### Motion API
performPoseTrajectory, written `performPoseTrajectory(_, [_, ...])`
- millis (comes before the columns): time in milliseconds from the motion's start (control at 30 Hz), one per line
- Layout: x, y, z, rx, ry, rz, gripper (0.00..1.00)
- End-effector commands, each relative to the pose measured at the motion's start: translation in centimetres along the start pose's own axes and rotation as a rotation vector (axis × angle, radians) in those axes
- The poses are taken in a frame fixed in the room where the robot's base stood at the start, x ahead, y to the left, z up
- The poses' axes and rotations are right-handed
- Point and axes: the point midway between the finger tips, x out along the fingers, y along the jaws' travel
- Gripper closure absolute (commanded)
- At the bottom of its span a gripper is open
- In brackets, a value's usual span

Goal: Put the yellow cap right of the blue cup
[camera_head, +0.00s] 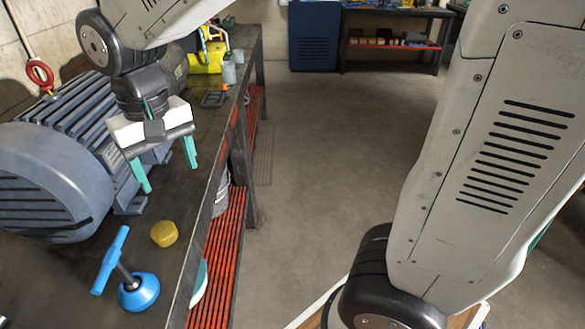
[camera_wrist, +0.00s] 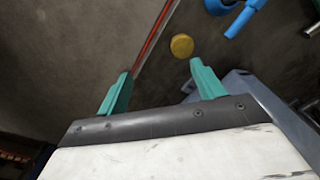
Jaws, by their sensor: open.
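The yellow cap (camera_head: 164,234) is a short, round piece lying on the dark workbench, behind and slightly right of the blue cup (camera_head: 138,292). The blue cup is a suction cup with a blue T-handle (camera_head: 110,260) leaning to the left. My gripper (camera_head: 170,178) is open and empty, with teal fingers pointing down, above and beyond the cap beside the motor. In the wrist view, the cap (camera_wrist: 182,46) shows just past the fingertips of my gripper (camera_wrist: 161,68), nearer the right finger. The blue cup is partly cut off at the top there.
A large grey-blue motor (camera_head: 55,180) fills the left of the workbench (camera_head: 190,200). The bench's right edge runs close to the cap and cup, with an orange slatted shelf (camera_head: 218,270) below. Grey bottles and a yellow object (camera_head: 207,58) stand at the far end.

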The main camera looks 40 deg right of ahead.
Motion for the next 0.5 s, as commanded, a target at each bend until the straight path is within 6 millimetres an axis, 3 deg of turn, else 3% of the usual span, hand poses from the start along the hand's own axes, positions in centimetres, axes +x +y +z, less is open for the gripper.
performPoseTrajectory(100, [-2.1,5.1,4.2,0.036,0.032,-0.005,0.32])
performPoseTrajectory(200, [-3.0,8.6,8.2,0.058,0.052,-0.003,0.32])
performPoseTrajectory(400, [-2.8,12.8,15.2,0.092,0.084,0.007,0.32])
performPoseTrajectory(500, [-2.4,13.6,17.4,0.102,0.093,0.012,0.32])
